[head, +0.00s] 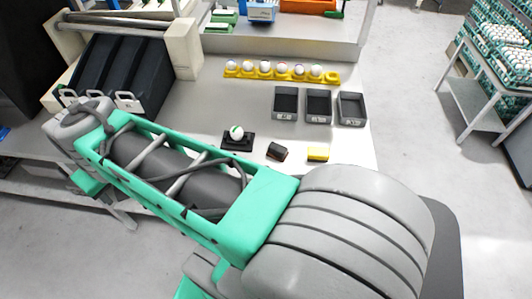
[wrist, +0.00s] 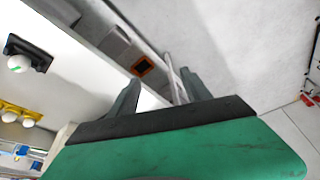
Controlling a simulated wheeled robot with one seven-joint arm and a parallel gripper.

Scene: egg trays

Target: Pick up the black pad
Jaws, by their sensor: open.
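A small black pad (head: 277,151) lies flat near the front edge of the table, with a dark brownish side. In the head view I cannot make out the fingers; my arm lies across the front of the table.
A black stand (head: 232,146) with a white egg and a yellow block (head: 318,153) flank the pad. Behind are three dark bins (head: 318,121) and a yellow egg tray (head: 250,74). A dark sloped rack (head: 120,70) stands left. The wrist view shows a small orange-and-black item (wrist: 143,66).

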